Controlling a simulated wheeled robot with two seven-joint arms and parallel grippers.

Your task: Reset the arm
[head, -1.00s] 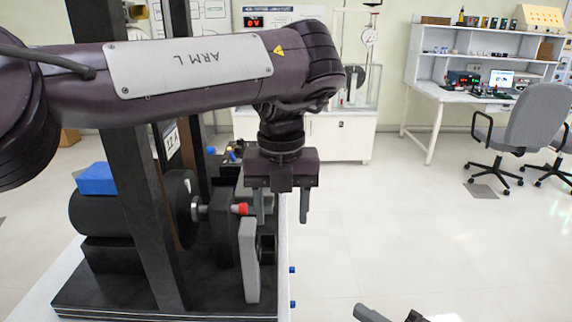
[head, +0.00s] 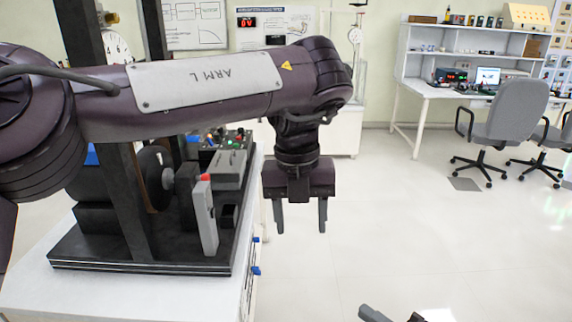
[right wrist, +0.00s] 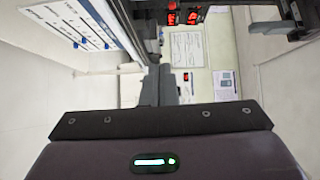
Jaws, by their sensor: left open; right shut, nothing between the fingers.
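My left arm, marked ARM L (head: 207,80), reaches across the upper part of the head view from the left. My left gripper (head: 301,215) points down, with its two grey fingers apart and nothing between them. It hangs to the right of the dark chassis rig (head: 100,250), clear of it.
The rig stands on a white bench (head: 60,296) with blue knobs on its right side. A white desk (head: 470,91) and grey office chairs (head: 512,112) stand at the far right.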

